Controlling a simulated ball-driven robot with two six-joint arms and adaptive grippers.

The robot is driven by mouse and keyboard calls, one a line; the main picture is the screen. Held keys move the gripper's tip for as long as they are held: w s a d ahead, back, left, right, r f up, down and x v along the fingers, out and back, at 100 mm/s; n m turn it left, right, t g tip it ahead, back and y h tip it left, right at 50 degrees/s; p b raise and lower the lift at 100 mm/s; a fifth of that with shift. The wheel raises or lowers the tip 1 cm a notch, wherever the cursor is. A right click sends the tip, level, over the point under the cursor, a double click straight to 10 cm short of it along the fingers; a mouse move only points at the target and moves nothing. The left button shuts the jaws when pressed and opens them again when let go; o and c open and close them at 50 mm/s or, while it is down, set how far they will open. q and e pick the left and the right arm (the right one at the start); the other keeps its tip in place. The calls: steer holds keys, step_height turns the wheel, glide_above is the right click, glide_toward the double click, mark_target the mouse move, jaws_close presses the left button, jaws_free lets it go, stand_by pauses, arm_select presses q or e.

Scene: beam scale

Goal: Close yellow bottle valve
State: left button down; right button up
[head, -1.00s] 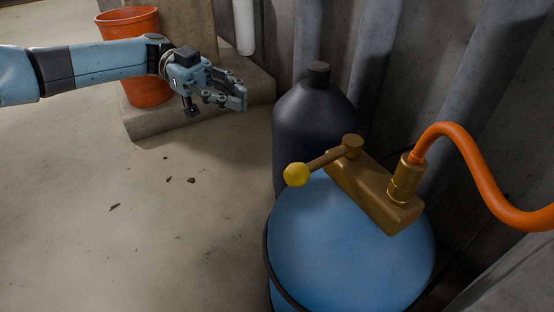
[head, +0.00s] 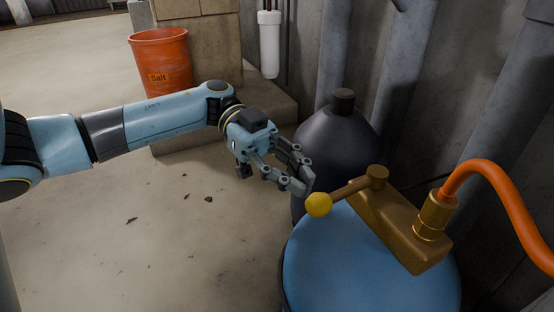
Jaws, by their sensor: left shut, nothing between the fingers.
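A brass valve (head: 400,226) sits on top of the blue bottle (head: 365,272). Its lever (head: 349,189) points left and ends in a yellow ball knob (head: 319,204). My left gripper (head: 306,184) is shut and empty, with its fingertips just above and left of the yellow knob. They look very close to the knob; I cannot tell whether they touch it. My right gripper is not in view.
A dark bottle (head: 338,135) stands behind the blue one. An orange hose (head: 503,190) rises from a brass fitting (head: 434,214) on the valve. An orange salt bucket (head: 160,62) stands at the back left.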

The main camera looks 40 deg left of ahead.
arm_select(q)
steer(key=shift+d, duration=0.3)
steer(key=shift+s+d+f, duration=0.1)
steer(key=shift+d, duration=0.05)
stand_by(0.4)
steer(key=v, duration=1.2)
steer(key=shift+s, duration=0.1)
